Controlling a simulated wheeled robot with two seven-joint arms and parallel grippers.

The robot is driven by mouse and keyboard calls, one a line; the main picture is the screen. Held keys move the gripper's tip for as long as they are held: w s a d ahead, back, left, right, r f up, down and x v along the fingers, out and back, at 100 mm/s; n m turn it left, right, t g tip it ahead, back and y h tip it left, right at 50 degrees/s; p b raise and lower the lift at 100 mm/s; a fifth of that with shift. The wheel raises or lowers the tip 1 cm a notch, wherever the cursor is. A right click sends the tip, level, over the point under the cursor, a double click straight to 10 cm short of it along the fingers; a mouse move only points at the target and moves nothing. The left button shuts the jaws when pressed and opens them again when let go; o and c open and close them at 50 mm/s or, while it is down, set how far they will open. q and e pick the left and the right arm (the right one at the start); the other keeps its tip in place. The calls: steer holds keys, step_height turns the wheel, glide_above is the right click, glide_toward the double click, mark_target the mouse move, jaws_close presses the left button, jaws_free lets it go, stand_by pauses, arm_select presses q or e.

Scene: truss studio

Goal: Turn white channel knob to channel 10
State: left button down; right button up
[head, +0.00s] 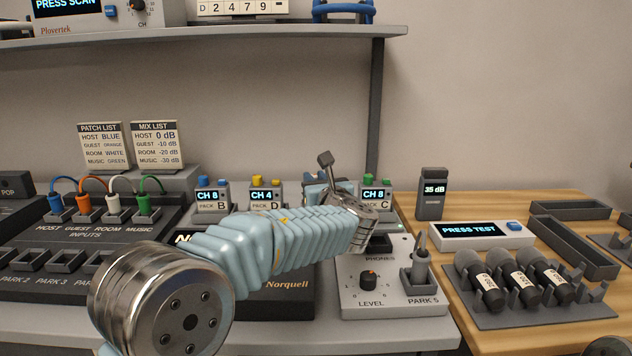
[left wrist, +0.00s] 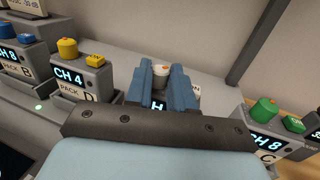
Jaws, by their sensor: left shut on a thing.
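The white channel knob (left wrist: 161,73), with an orange mark on top, sits between the blue fingertips of my left gripper (left wrist: 160,70) in the left wrist view. The gripper is shut on the knob from above. The knob's pack stands between the yellow-knob pack D (left wrist: 80,72) and the green-knob pack C (left wrist: 268,130). Its display is mostly covered by the gripper, so its channel number cannot be read. In the head view my left arm and wrist hide this pack almost wholly. My right gripper is not in view.
Pack B (head: 212,197) reads CH 8, pack D (head: 265,196) CH 4 and pack C (head: 377,195) CH 8. A phones and level box (head: 350,300) lies in front. A shelf (head: 230,40) is above. Microphones (head: 525,280) lie in a rack at right.

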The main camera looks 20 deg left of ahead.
arm_select(q)
steer(key=shift+a+f+m+t+h+b, duration=0.15)
steer(key=shift+m+t+h+b, duration=0.3)
steer(key=shift+h+b, duration=0.25)
steer(key=m+h+b, duration=0.2)
steer(key=h, duration=0.1)
steer(key=a+m+t+h+b, duration=0.1)
steer(key=m+h+b, duration=0.1)
steer(key=h+b, duration=0.1)
steer(key=m+t+h+b, duration=0.1)
steer(key=m+h+b, duration=0.1)
steer(key=h+b, duration=0.1)
steer(key=shift+s+a+f, duration=0.1)
steer(key=shift+s+a, duration=0.1)
steer(key=shift+a, duration=0.05)
steer(key=shift+m+h+b, duration=0.45)
steer(key=shift+h+b, duration=0.15)
steer(key=shift+h, duration=0.1)
steer(key=shift+w+a+r+m+g+h+b, duration=0.1)
steer(key=shift+m+g+h+b, duration=0.15)
steer(key=shift+m+h+b, duration=0.35)
steer(key=shift+a+r+m+g+h+b, duration=0.15)
steer(key=shift+m+h, duration=0.25)
steer(key=shift+h, duration=0.5)
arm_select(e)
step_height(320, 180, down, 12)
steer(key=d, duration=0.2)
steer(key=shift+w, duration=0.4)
arm_select(q)
steer(key=shift+d, duration=0.15)
